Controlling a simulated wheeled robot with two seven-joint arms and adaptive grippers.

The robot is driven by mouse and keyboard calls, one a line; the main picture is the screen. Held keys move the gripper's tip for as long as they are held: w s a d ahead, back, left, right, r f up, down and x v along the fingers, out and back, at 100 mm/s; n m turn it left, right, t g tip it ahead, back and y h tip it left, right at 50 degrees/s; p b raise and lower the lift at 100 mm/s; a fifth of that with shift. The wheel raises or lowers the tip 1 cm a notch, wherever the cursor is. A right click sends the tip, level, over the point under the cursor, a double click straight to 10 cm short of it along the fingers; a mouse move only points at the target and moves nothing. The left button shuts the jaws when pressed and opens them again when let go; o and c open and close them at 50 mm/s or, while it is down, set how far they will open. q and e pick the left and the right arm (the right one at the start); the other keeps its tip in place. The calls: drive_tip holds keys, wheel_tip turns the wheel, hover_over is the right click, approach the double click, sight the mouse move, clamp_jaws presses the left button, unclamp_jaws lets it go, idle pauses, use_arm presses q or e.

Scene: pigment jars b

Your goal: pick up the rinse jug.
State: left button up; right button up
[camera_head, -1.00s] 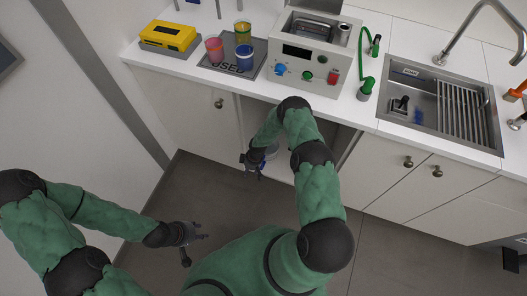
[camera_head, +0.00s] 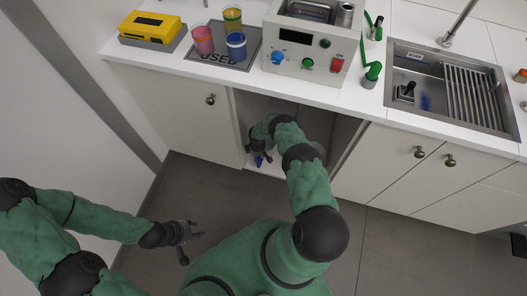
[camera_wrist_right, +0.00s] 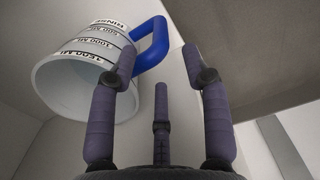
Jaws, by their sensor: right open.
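The rinse jug (camera_wrist_right: 88,65) shows large in the right wrist view. It is a white cup with black volume markings and a blue handle (camera_wrist_right: 150,50), and it appears upside down in that picture. My right gripper (camera_wrist_right: 160,64) is open, its fingers pointing at the handle, which lies just ahead of and between the fingertips; contact cannot be told. In the head view my right gripper (camera_head: 259,158) is at the open cabinet, and the jug is mostly hidden there. My left gripper (camera_head: 190,234) hangs low over the floor, empty, with fingers spread.
The open cabinet (camera_head: 285,104) is below the counter, with its side walls close around my right forearm. Above stand a grey machine (camera_head: 310,50), several coloured cups on a dark mat (camera_head: 203,60), a yellow box (camera_head: 148,27) and a sink (camera_head: 430,75).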

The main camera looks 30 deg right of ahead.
drive_tip(key=shift+s+f+b, duration=0.1)
drive_tip(key=shift+f+b, duration=1.65)
drive_tip(key=shift+f, duration=1.7)
drive_tip(key=shift+r, duration=0.1)
clamp_jaws()
drive_tip(key=shift+r, duration=0.1)
